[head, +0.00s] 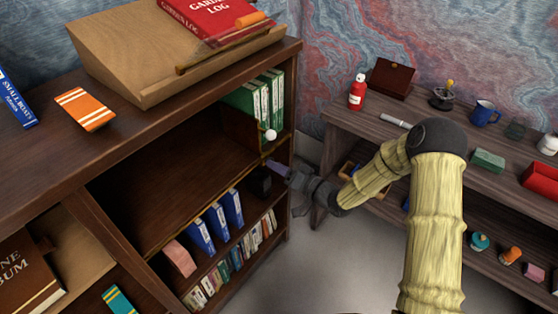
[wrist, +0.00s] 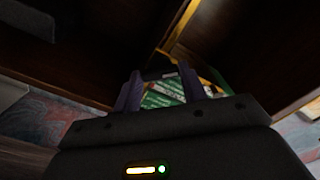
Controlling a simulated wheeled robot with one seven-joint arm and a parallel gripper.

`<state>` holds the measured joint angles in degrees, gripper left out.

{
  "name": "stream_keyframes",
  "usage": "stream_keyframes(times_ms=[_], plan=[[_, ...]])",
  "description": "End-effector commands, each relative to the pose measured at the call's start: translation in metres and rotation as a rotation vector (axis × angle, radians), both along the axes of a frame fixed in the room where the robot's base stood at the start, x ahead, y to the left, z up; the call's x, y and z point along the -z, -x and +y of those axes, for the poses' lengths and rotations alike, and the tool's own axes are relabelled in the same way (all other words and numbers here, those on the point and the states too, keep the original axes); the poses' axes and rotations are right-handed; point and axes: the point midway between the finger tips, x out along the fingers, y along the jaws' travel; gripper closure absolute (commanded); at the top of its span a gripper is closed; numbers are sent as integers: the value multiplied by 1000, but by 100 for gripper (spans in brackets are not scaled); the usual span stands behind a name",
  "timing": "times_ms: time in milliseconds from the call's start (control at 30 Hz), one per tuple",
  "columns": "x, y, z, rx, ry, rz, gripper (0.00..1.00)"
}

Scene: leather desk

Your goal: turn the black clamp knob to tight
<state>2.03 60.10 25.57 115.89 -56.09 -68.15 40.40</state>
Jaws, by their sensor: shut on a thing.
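My gripper (head: 276,168) reaches in from the right to the front edge of the bookcase's middle shelf, near its right end. A black clamp part (head: 262,184) shows just below that edge, beside the fingers. In the wrist view, the purple fingers of my gripper (wrist: 160,85) are shut on a dark piece, the black clamp knob (wrist: 158,73), at their tips. The knob is small and very dark there, and its turn position cannot be told. In the head view the fingers mostly hide it.
A dark wooden panel with a white ball knob (head: 270,134) stands just above my gripper, before green binders (head: 262,92). Blue binders (head: 232,208) stand on the shelf below. A side bench (head: 345,118) with small items is at the right. Grey floor (head: 310,260) is clear.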

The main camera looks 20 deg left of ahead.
Motion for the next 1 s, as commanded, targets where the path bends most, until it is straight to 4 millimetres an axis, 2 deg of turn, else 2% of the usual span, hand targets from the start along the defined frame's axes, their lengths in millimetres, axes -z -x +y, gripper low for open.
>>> stream_keyframes(times_ms=[600, 1000], plan=[[0, -1, -2, 3, -214, 520, 81], [1, 0, -1, 2, -276, 674, 81]])
